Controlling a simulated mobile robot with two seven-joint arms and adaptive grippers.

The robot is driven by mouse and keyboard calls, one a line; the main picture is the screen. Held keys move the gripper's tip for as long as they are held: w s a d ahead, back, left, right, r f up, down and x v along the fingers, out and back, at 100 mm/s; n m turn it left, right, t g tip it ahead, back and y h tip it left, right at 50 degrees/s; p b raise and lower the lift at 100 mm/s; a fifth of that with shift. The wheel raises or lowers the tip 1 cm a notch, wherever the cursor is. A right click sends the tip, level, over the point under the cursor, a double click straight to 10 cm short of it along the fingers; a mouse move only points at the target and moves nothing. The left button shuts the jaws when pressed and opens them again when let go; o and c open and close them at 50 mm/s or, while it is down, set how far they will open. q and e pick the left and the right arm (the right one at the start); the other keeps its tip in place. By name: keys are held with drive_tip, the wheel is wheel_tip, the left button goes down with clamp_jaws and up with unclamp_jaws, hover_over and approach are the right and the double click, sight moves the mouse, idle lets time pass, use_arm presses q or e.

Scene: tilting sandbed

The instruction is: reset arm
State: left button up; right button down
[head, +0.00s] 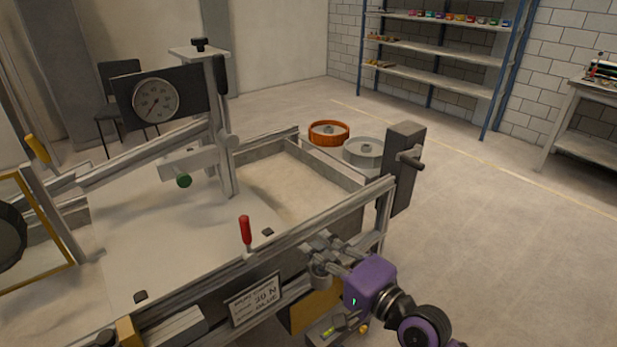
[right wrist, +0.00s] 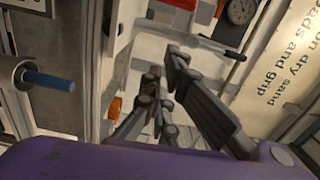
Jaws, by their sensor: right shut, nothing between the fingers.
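My right arm, with its purple wrist, comes in from the bottom right in the head view. My right gripper (head: 318,248) is shut and empty beside the front rail of the sandbed (head: 318,225), near its right corner. I cannot tell whether it touches the rail. In the right wrist view the grey fingers of my right gripper (right wrist: 163,70) point up the picture, with nothing held. My left gripper is not in view.
A red-handled lever (head: 245,230) stands on the front rail, left of my right gripper. A sign plate (head: 255,300) hangs below. A dial gauge (head: 156,100) is on the post. Orange (head: 328,132) and grey (head: 362,152) round items lie behind. The floor at right is clear.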

drive_tip(key=s+d+f+n+g+h+p, duration=0.1)
drive_tip(key=s+d+f+n+h, duration=0.35)
drive_tip(key=f, duration=0.35)
drive_tip(key=s+d+f+n+h+p, duration=0.1)
drive_tip(key=s+d+f+n+h, duration=0.3)
drive_tip(key=f, duration=0.5)
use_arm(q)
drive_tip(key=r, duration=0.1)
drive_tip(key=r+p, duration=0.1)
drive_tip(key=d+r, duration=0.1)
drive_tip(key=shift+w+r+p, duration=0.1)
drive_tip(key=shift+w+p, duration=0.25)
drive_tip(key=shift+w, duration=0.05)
use_arm(e)
drive_tip(key=s+d+f+g, duration=0.1)
drive_tip(key=s+f, duration=0.3)
drive_tip(key=s, duration=0.4)
drive_tip(key=s+d+f+n+g+h, duration=0.1)
drive_tip(key=s+d+f+g, duration=0.1)
drive_tip(key=s, duration=0.7)
drive_tip(key=s+d+f+g+h, duration=0.1)
drive_tip(key=s+d+f, duration=0.2)
drive_tip(key=s+f, duration=0.4)
drive_tip(key=shift+s+d, duration=0.15)
drive_tip(key=shift+s, duration=0.5)
